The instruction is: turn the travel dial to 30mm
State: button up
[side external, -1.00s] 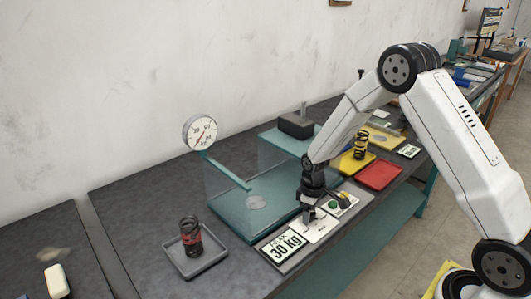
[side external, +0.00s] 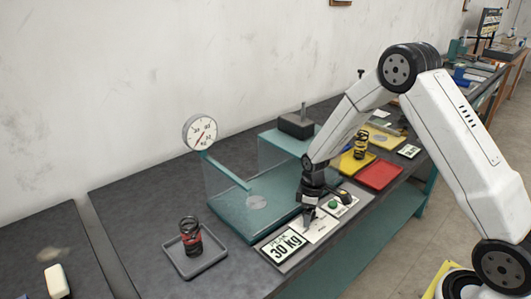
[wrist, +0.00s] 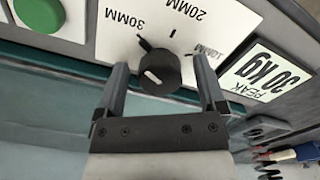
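The travel dial is a black round knob (wrist: 158,72) with a white mark on its face, on a white panel (wrist: 228,22) lettered 30MM, 20MM and 10MM, upside down in the wrist view. A dark bar beside the knob points towards the 30MM lettering; I cannot tell whether it is a pointer or a printed tick. My gripper (wrist: 162,76) is open, one finger on each side of the knob, with gaps showing. In the side view my gripper (side external: 310,216) is low over the panel (side external: 320,229) and hides the knob.
A green button (wrist: 40,14) is beside the panel; it also shows in the side view (side external: 333,204). A PEAK 30 kg display (side external: 283,246) is on the other side. A teal press base (side external: 225,212), a gauge (side external: 200,132) and a spring in a grey tray (side external: 195,266) stand nearby.

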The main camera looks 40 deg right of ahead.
jog(key=shift+r, duration=0.15)
jog(key=shift+r, duration=3.75)
jog(key=shift+s+a+r, duration=0.35)
jog(key=shift+s, duration=0.05)
jog(key=s+a+r+m+t, duration=0.1)
jog(key=s+a+r+m, duration=0.1)
jog(key=s, duration=0.5)
jog(key=s+a+r+m+t, duration=0.1)
jog(key=s+a+r+m, duration=0.1)
jog(key=s+a+m, duration=0.2)
jog(key=s+a, duration=0.1)
jog(key=s, duration=0.2)
jog(key=shift+s+r+t, duration=0.15)
jog(key=shift+t, duration=0.15)
